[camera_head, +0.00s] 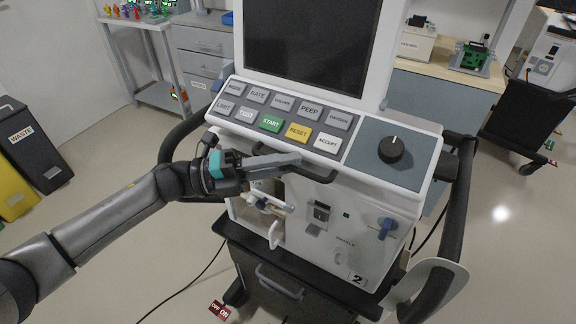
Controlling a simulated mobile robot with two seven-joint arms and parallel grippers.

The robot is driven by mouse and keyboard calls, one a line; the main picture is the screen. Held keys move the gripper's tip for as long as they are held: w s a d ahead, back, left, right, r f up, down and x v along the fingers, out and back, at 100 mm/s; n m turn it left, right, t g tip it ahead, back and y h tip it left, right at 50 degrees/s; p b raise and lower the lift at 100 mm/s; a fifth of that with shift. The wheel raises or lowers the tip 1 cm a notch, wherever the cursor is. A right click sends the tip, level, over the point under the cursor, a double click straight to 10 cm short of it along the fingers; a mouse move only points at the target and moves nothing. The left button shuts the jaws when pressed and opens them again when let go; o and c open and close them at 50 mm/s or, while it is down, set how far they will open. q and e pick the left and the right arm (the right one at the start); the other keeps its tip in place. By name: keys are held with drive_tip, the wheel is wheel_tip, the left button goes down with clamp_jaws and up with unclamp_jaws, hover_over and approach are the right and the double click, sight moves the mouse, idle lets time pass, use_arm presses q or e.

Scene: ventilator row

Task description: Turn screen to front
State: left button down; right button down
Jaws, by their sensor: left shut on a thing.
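The ventilator's dark screen (310,42) in its white frame stands above the slanted control panel and faces towards me, slightly turned. Its top is cut off by the picture edge. The panel carries several labelled buttons, among them a green START button (271,123), and a black knob (391,149). My left gripper (294,161) reaches in from the left. Its fingers are at the dark handle (322,173) under the front edge of the panel and are shut on it. The exact contact is partly hidden by the fingers. My right gripper is not in view.
Dark side rails (455,200) flank the ventilator. A black cable (190,284) lies on the floor. Waste bins (35,145) stand at the left. A small trolley (150,60) and drawers stand behind; a counter (440,68) is at the back right. Floor at the lower left is mostly free.

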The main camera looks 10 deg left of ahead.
use_arm(q)
drive_tip(key=shift+a+f, duration=0.1)
drive_tip(key=shift+f, duration=0.2)
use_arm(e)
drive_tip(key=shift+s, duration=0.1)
use_arm(q)
drive_tip(key=c, duration=1)
unclamp_jaws()
drive_tip(key=shift+w, duration=0.1)
drive_tip(key=shift+o, duration=0.5)
drive_tip(key=shift+r, duration=0.2)
drive_tip(key=v, duration=1.5)
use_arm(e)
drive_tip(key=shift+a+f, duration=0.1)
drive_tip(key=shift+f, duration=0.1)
use_arm(q)
drive_tip(key=shift+a, duration=0.15)
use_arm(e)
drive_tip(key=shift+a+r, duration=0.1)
